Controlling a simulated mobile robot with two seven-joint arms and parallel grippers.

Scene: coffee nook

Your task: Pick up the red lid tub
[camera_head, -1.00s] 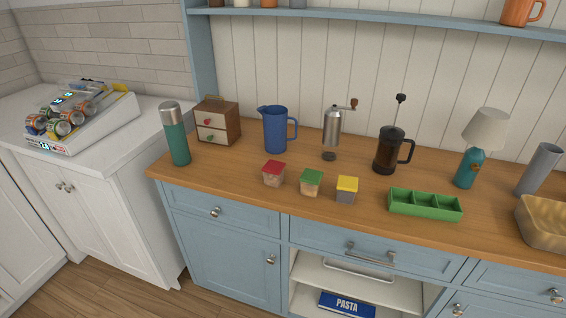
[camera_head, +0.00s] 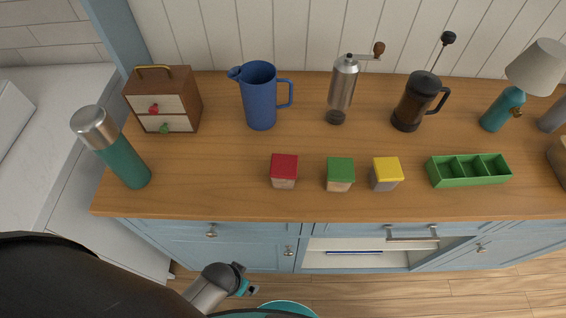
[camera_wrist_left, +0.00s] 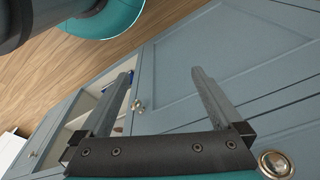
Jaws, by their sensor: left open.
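The red lid tub (camera_head: 284,171) stands upright on the wooden counter, left of the green lid tub (camera_head: 340,174) and the yellow lid tub (camera_head: 386,173). My left gripper (camera_wrist_left: 162,73) is open and empty in the left wrist view, in front of the blue cabinet doors. In the head view, the end of my left arm shows low in front of the cabinet, below the counter edge and the red lid tub. No tub shows in the left wrist view. My right gripper is not in view.
Behind the tubs stand a blue pitcher (camera_head: 261,98), a grinder (camera_head: 342,88) and a French press (camera_head: 415,102). A teal flask (camera_head: 122,160) and small drawer box (camera_head: 164,101) are left. A green divided tray (camera_head: 468,171) is right. Counter between flask and red lid tub is clear.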

